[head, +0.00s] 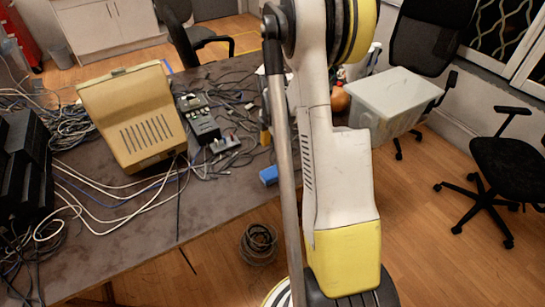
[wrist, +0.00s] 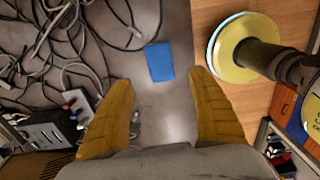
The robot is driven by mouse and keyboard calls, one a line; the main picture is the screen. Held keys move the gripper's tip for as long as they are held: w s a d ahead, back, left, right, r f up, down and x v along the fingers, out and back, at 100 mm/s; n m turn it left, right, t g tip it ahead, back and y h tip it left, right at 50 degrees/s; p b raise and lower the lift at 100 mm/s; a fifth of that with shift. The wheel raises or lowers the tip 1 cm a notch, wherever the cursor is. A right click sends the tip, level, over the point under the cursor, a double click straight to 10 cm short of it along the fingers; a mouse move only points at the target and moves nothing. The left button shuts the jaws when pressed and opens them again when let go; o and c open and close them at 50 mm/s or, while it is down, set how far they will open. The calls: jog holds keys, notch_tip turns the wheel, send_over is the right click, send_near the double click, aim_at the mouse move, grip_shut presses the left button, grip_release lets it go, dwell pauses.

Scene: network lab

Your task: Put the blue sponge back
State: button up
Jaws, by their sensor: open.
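The blue sponge (head: 268,175) lies flat on the dark grey table, near its right edge and just left of my arm in the head view. In the wrist view the blue sponge (wrist: 159,61) lies beyond the fingertips, roughly centred between them, with nothing on top of it. My gripper (wrist: 160,82) is open and empty, its two yellow fingers spread apart on either side of the view. The sponge is not between the fingers in the picture and no contact shows. In the head view my arm hides most of the gripper.
Tangled cables (wrist: 62,38) lie left of the sponge. A beige monitor-like case (head: 135,115) and a dark device (head: 198,120) stand on the table (head: 205,255). A translucent bin (head: 392,100) is at the right. Chairs stand around, and a cable coil (head: 258,244) lies on the floor.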

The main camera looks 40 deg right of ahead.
jog(key=s+a+r+m+t+h, duration=0.1)
jog(key=s+a+r+m+t, duration=0.15)
jog(key=a+r+m, duration=0.95)
jog(key=s+a+r+m+t, duration=0.1)
jog(key=s+a+r, duration=0.2)
jog(key=a, duration=0.3)
jog(key=s+a+r+m+t, duration=0.1)
jog(key=s+a+r+t, duration=0.1)
jog(key=a, duration=0.3)
jog(key=s+a+r+m+t+y, duration=0.1)
jog(key=s+a+r, duration=0.3)
jog(key=a, duration=0.2)
jog(key=shift+a+r+t, duration=0.25)
jog(key=shift+a+t, duration=0.1)
jog(key=shift+a, duration=0.1)
